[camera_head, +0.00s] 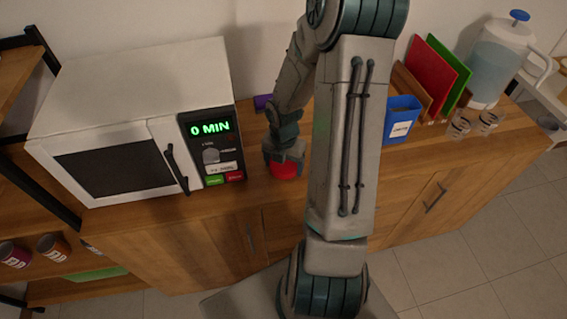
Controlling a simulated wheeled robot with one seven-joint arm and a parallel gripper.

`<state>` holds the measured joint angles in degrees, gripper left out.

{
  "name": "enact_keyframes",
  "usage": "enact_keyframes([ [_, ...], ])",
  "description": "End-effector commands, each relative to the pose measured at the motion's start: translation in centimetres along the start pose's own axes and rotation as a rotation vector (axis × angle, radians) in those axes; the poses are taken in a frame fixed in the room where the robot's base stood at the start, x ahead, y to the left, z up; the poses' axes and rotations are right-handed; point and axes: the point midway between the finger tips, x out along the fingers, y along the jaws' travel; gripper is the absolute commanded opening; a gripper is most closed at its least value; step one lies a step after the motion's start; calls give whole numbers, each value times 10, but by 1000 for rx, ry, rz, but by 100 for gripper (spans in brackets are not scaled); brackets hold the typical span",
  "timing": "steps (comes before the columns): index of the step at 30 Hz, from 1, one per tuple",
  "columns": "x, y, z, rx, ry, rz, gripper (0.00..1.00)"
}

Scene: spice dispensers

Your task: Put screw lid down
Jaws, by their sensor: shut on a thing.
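A red round thing (284,171), which looks like the screw lid, is at my gripper's tip, just right of the microwave. My gripper (284,158) points down and is shut on it. It is low over the wooden counter (255,192) or on it; I cannot tell whether it touches the wood. The fingers are small and dark, and they cover the top of the red thing. My arm hides the counter to the right of it.
A white microwave (130,105) showing "0 MIN" stands close on the left. A blue bin (401,122), red (431,80) and green (455,72) boards, glasses (487,121) and a water jug (497,62) stand on the right. A purple thing (262,101) lies behind my gripper.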

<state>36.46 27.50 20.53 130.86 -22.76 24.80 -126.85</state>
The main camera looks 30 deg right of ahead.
Motion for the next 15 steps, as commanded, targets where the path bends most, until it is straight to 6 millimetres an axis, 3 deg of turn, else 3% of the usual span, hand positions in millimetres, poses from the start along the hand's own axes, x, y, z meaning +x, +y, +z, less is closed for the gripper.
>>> enact_keyframes([
  [1, 3, 0, 0, -1, 1, 0, 59],
  [2, 2, 0, 0, -1, 0, 0, 87],
  [3, 1, 0, 0, -1, 0, 0, 98],
  [11, 0, 0, 0, 0, 0, 0, 100],
  [15, -13, 0, 0, 1, -2, 1, 100],
])
